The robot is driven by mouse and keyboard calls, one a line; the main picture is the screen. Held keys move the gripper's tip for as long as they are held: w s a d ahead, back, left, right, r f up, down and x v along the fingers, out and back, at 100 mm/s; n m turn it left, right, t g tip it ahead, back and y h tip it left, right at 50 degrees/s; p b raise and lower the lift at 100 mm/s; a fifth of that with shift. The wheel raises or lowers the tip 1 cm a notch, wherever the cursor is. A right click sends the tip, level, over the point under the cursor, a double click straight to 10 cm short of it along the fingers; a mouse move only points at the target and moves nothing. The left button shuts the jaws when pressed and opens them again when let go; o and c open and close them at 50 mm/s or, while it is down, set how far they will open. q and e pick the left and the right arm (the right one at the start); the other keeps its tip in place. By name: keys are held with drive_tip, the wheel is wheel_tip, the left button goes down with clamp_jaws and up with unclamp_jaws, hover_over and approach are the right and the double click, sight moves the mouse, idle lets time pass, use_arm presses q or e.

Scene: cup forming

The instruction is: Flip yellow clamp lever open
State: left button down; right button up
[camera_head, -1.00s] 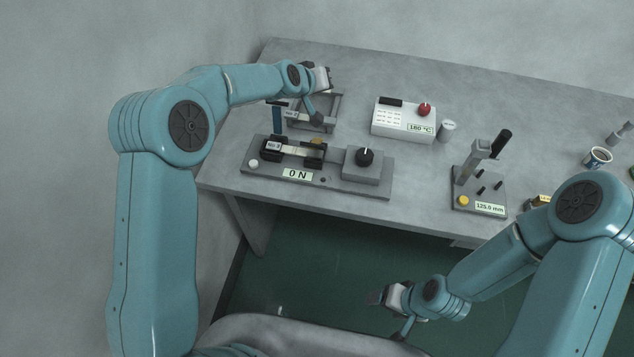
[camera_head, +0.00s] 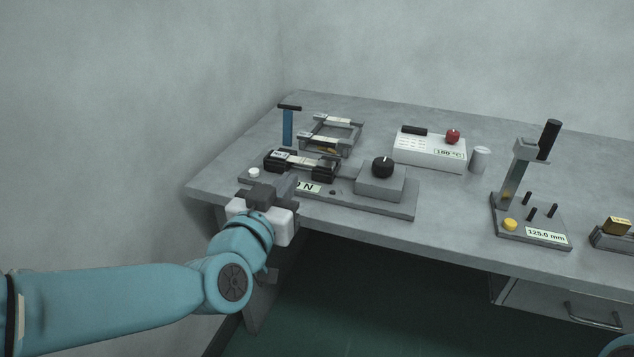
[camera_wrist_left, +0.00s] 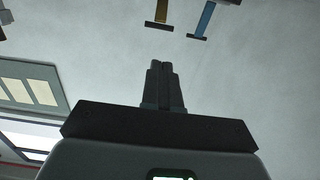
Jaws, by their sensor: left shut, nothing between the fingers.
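A small yellow part (camera_head: 327,150), perhaps the clamp lever, shows behind the right black clamp block (camera_head: 325,171) of the force-test fixture. It is mostly hidden, so I cannot tell whether it is flipped open or shut. A labelled strip (camera_head: 299,160) spans the two black clamp blocks. My left gripper (camera_head: 287,184) is at the fixture's front edge, in front of the clamps and covering part of the force display (camera_head: 308,189). Its fingers are together and empty. In the left wrist view the shut fingers (camera_wrist_left: 161,70) point at a plain grey surface. My right gripper is out of view.
The fixture's grey box with a black knob (camera_head: 382,167) stands right of the clamps. A white heater box (camera_head: 430,150) and a measuring stand (camera_head: 531,222) stand further right.

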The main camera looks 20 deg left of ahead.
use_arm(q)
drive_tip(key=f, duration=0.1)
drive_tip(key=b, duration=0.1)
approach(321, 145)
drive_tip(key=w, duration=0.7)
drive_tip(key=shift+f, duration=0.15)
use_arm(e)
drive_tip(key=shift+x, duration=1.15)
use_arm(q)
drive_tip(key=shift+d, duration=0.1)
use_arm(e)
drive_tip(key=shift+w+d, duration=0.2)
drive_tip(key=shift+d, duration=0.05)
